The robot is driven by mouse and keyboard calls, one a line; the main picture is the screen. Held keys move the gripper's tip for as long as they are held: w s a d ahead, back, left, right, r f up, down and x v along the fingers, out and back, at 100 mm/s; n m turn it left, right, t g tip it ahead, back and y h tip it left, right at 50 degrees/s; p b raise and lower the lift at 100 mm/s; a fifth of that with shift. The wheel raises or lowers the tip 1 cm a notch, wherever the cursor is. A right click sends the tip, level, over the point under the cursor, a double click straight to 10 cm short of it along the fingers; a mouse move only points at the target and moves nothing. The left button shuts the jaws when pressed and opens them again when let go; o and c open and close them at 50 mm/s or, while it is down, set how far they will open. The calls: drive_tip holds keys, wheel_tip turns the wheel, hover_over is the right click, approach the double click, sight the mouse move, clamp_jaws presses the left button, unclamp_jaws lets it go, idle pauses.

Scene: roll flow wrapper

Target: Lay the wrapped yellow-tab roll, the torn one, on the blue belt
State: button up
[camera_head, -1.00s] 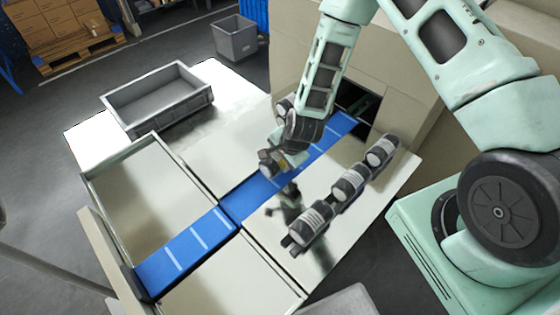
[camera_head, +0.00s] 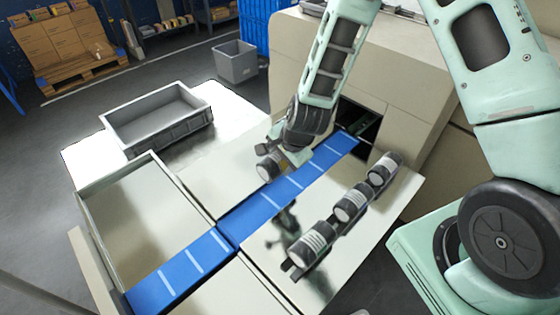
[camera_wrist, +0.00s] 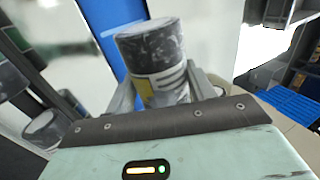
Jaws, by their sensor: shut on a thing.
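My gripper (camera_head: 287,158) is shut on a dark roll with a pale label and a yellow patch. The wrist view shows this roll (camera_wrist: 155,62) standing up between the fingers, with its scuffed dark end toward the camera. In the head view the held roll (camera_head: 268,167) is partly hidden by my gripper, above the far side of the blue belt (camera_head: 262,206). The belt also shows behind the roll in the wrist view (camera_wrist: 103,20). Any tear in the wrapping cannot be made out.
Three dark rolls with white labels lie in a line on a rack right of the belt: near (camera_head: 309,248), middle (camera_head: 351,203), far (camera_head: 383,170). A grey crate (camera_head: 160,140) stands at the back left. The beige machine housing (camera_head: 400,110) surrounds the belt's far end.

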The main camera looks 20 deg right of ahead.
drive_tip(key=shift+s+d+f+b, duration=0.1)
drive_tip(key=shift+s+f+b, duration=0.05)
drive_tip(key=shift+f+b, duration=1.05)
drive_tip(key=shift+s+d+f+b, duration=0.1)
drive_tip(key=shift+s+f+b, duration=0.1)
drive_tip(key=shift+f+b, duration=1)
drive_tip(key=shift+s+f+b, duration=0.15)
drive_tip(key=shift+f+b, duration=0.65)
drive_tip(key=shift+f, duration=0.7)
drive_tip(key=shift+f+b, duration=0.6)
drive_tip(key=shift+f, duration=0.1)
drive_tip(key=o, duration=1.3)
drive_tip(key=shift+o, duration=0.4)
drive_tip(key=shift+s, duration=0.1)
drive_tip(key=v, duration=1.7)
drive_tip(key=shift+r+p, duration=0.25)
drive_tip(key=shift+p, duration=0.15)
